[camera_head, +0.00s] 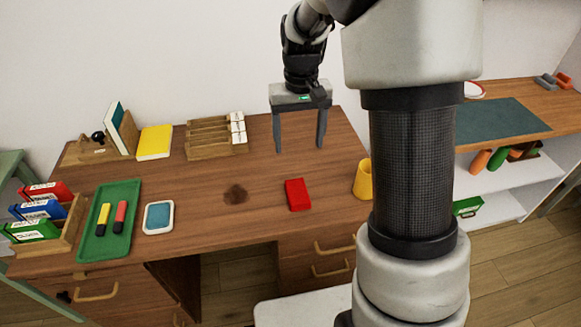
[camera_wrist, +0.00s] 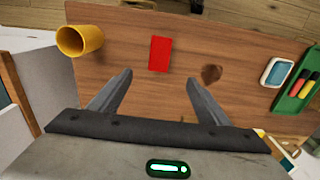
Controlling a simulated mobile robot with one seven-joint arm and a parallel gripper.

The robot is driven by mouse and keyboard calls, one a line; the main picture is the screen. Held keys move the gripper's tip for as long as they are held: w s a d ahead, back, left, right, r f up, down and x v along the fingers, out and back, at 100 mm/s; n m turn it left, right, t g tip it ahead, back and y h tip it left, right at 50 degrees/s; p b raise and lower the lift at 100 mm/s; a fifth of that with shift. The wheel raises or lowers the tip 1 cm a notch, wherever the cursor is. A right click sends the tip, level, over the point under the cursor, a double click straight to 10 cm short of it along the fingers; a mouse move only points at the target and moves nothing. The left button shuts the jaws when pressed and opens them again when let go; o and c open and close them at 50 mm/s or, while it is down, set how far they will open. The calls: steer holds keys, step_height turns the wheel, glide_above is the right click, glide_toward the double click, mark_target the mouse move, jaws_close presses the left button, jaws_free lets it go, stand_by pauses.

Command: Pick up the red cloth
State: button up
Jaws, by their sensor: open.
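The red cloth (camera_head: 298,194) lies as a small flat folded rectangle on the wooden desk (camera_head: 262,170), right of a dark stain. It also shows in the wrist view (camera_wrist: 160,54), beyond the fingertips and slightly left of the middle between them. My gripper (camera_head: 299,149) is open and empty, pointing down above the back part of the desk. Its two fingers also show in the wrist view (camera_wrist: 160,82), spread apart with bare desk between them. The gripper is apart from the cloth, which is fully visible.
A yellow cup (camera_head: 362,180) stands right of the cloth. A green tray (camera_head: 92,250) with two markers and a blue-and-white pad (camera_head: 159,217) lie to the left. The desk around the cloth is clear.

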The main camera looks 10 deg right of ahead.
steer(key=f, duration=0.1)
steer(key=b, duration=0.2)
glide_above(298, 191)
steer(key=f, duration=1.2)
steer(key=shift+w, duration=0.3)
steer(key=shift+s+f+b, duration=0.2)
steer(key=shift+f+b, duration=0.55)
steer(key=shift+f, duration=1.95)
steer(key=shift+r, duration=0.1)
steer(key=c, duration=1.1)
